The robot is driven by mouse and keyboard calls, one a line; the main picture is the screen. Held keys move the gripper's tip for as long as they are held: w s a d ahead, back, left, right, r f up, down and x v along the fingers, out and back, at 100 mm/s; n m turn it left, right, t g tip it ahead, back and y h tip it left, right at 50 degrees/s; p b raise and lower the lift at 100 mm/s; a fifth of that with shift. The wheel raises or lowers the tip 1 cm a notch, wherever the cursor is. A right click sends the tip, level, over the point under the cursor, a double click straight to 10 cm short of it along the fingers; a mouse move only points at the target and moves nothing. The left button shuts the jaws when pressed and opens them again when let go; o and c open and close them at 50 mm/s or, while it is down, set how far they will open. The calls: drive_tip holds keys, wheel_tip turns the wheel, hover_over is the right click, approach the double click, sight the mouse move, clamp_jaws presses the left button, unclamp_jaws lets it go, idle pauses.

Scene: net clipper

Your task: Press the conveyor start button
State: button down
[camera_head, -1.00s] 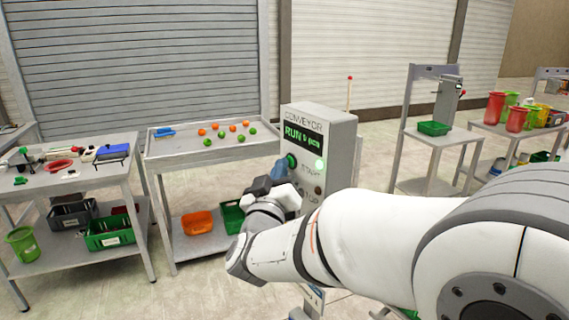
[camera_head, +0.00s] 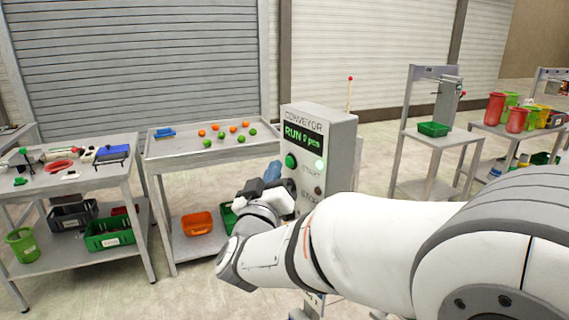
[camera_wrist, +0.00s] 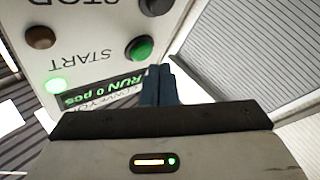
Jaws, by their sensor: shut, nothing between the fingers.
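The grey conveyor control box (camera_head: 340,145) stands in the middle of the head view. Its display (camera_head: 304,134) is lit and reads RUN 0 pcs. The round green start button (camera_head: 291,161) is on its face, and it also shows in the wrist view (camera_wrist: 140,48) near the START label. A green lamp (camera_head: 320,164) beside it is lit. My gripper (camera_head: 273,171) is shut and empty, its blue fingertips just left of and below the button in the head view. In the wrist view the shut fingertips (camera_wrist: 158,72) are close to the button, seemingly apart from it.
A brown button (camera_wrist: 40,37) and a black knob (camera_wrist: 155,6) are also on the panel. A table (camera_head: 180,150) with orange and green balls stands behind to the left. A tool table (camera_head: 110,180) is at far left. A stand with a green bin (camera_head: 434,129) is at right.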

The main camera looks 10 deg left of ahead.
drive_tip(key=s+a, duration=0.3)
drive_tip(key=shift+s+a, duration=0.3)
idle(0.7)
